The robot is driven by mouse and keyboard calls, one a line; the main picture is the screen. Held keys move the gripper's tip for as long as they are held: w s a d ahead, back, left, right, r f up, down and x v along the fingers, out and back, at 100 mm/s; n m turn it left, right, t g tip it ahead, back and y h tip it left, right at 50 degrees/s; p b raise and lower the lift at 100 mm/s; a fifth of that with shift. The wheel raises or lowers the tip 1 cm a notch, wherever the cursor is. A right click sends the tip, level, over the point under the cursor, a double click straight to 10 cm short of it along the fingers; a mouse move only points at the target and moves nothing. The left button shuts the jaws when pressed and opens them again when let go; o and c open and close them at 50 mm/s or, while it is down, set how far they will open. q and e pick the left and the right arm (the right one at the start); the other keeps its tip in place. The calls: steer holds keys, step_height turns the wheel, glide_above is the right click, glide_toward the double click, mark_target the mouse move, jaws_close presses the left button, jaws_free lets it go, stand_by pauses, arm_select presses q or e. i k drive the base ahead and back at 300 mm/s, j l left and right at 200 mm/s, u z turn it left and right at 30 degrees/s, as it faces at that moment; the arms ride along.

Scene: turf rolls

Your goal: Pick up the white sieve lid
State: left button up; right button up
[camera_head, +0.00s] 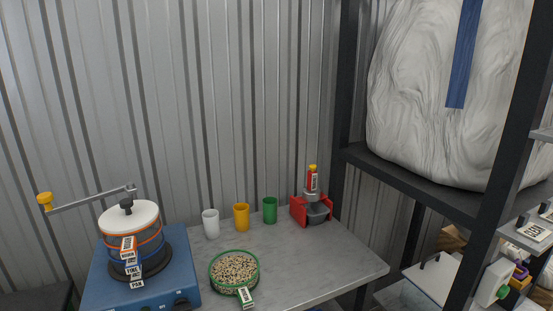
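The white sieve lid (143,214) sits on top of a sieve stack (141,250) at the left. It is a round white disc with a dark knob in its middle. The stack below has orange and blue bands and hanging tags, one of which reads PAN. A silver crank arm (90,199) with a yellow knob extends left from just above the lid. The stack stands on a blue base (103,289) with dark knobs. Neither of my grippers shows in the head view.
On the grey table (307,265) stand white (210,224), yellow (241,217) and green (270,210) cups, a green-rimmed sieve (214,281) of seeds and a red device (298,210). A dark shelf frame (343,100) with a large white sack (410,110) rises right. Corrugated metal wall closes the back.

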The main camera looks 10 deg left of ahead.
mark_target(130, 215)
steer(key=u, duration=1.5)
